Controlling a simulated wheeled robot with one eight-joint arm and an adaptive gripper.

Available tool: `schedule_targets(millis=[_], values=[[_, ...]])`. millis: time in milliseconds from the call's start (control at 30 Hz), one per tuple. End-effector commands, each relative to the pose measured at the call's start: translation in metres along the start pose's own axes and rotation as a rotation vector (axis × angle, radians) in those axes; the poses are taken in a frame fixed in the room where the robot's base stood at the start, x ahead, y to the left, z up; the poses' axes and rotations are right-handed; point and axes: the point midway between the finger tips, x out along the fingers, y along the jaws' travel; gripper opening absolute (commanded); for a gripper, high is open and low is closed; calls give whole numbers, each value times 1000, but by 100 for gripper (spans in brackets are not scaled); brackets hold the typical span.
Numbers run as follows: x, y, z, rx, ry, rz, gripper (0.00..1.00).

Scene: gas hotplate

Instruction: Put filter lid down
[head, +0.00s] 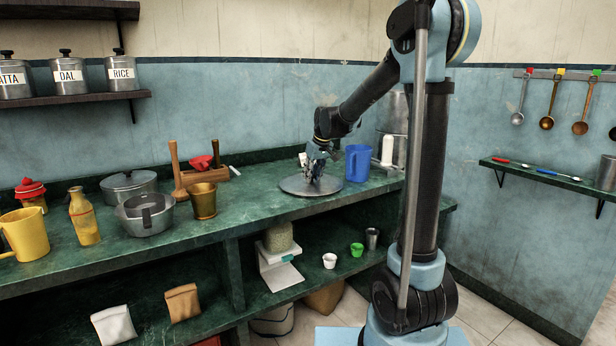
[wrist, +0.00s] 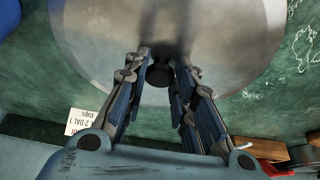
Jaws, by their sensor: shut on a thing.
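The filter lid (head: 297,187) is a wide, flat grey metal disc, level at the green counter, left of the blue jug. In the head view I cannot tell whether it touches the counter or is just above it. It fills the top of the wrist view (wrist: 225,45), with a dark knob (wrist: 160,74) at its middle. My gripper (head: 314,175) points down over the lid's middle. In the wrist view my gripper (wrist: 160,62) has its fingers on both sides of the knob, shut on it. The lid's underside is hidden.
The blue jug (head: 358,163) stands close on the lid's right. A brass cup (head: 202,201) and a wooden box (head: 215,175) with a red item are to its left. A white card (wrist: 82,121) shows in the wrist view. Bare counter (head: 255,212) lies in front and left.

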Motion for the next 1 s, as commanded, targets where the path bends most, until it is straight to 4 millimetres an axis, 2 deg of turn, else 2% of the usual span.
schedule_targets(millis=[200,233,300,733,867,1000], values=[[1,0,0,0,0,0,0],[1,0,0,0,0,0,29],[1,0,0,0,0,0,45],[-4,0,0,0,0,0,45],[-18,0,0,0,0,0,45],[-42,0,0,1,0,0,45]])
